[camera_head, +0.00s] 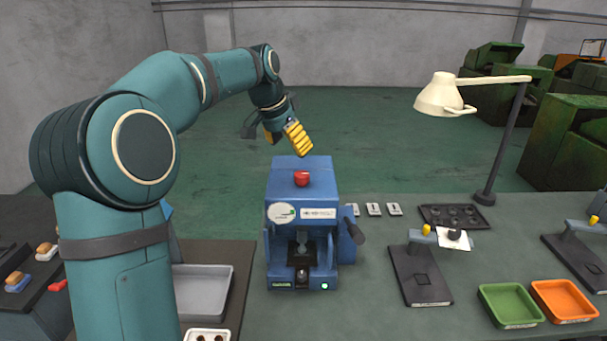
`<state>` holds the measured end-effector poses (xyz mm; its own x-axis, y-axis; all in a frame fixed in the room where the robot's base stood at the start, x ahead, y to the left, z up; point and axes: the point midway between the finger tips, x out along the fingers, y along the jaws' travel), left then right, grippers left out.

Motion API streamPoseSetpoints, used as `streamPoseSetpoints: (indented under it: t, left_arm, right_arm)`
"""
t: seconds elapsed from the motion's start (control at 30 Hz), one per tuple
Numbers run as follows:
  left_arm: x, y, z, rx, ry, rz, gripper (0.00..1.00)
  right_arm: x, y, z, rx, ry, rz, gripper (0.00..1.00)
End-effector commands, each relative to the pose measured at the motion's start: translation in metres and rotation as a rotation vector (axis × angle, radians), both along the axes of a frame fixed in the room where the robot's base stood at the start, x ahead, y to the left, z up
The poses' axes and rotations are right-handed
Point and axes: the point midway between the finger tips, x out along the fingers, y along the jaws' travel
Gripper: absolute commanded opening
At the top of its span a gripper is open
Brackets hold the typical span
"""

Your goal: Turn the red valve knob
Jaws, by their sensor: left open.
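The red knob (302,178) sits on top of a blue machine (303,235) that stands on the bench near the middle of the picture. My left gripper (288,143), with yellow finger pads, appears above the knob and slightly to its left. Its fingers are apart, nothing shows between them, and it does not touch the knob. How far it is from the knob in depth is hard to tell. My right gripper is out of view.
A dark lever (354,230) sticks out on the machine's right side. A grey tray (203,290) lies to its left. To the right are a black fixture (420,275), a cream lamp (442,95), a green bin (510,305) and an orange bin (565,300).

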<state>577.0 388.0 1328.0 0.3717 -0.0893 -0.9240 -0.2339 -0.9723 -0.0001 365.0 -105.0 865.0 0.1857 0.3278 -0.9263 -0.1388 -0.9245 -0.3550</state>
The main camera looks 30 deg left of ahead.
Motion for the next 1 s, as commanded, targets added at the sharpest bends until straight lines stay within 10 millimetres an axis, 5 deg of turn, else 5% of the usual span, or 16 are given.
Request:
streamPoseSetpoints:
  t: [0.5, 1.0]
  left_arm:
    - [0.034, -0.008, -0.086, -0.003, 0.003, 0.000, 0.72]
    - [0.039, -0.009, -0.097, -0.002, 0.000, 0.000, 0.70]
  right_arm:
    - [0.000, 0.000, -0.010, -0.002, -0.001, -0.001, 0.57]
    - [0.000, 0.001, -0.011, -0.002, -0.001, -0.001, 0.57]
